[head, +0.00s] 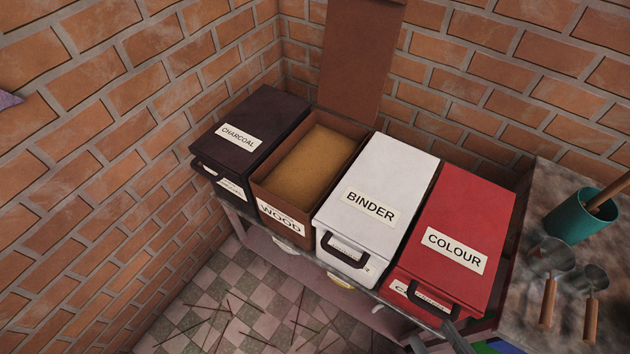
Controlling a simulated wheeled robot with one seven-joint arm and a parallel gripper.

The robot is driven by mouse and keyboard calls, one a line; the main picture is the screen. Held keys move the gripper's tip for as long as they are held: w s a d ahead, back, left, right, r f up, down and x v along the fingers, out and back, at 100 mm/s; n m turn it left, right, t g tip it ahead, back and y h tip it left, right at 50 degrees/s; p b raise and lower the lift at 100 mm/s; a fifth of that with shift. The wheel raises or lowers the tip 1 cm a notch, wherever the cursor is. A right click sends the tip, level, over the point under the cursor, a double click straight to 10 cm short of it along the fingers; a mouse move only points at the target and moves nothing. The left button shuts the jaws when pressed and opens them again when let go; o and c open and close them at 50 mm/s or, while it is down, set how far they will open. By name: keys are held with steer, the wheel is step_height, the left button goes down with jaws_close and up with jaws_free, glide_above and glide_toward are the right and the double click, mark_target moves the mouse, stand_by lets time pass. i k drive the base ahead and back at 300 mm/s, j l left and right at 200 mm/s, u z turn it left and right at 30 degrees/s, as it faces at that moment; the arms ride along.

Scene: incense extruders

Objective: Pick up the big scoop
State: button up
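Two metal scoops with wooden handles lie side by side on a stone-like worktop at the right of the head view. The left one looks larger and appears to be the big scoop (548,300); its bowl points away and its handle toward me. The smaller scoop (591,320) lies just to its right. Grey pieces at the bottom edge, below the red box, may be the tips of my gripper (438,342). They are cut off by the frame, well left of the scoops. Whether they are open or shut is unclear.
A teal pot (577,220) holding a wooden-handled thing stands behind the scoops. Left of the worktop (520,318) are the red COLOUR box (465,215), white BINDER box (390,170), open WOOD box (355,60) with powder, and dark CHARCOAL box (265,110). Brick walls stand behind.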

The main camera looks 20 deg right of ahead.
mark_target(553, 258)
steer(key=k+l+z, duration=0.25)
steer(key=k+l, duration=0.15)
steer(key=k+l+z, duration=0.3)
steer(key=l, duration=0.2)
steer(key=k, duration=0.05)
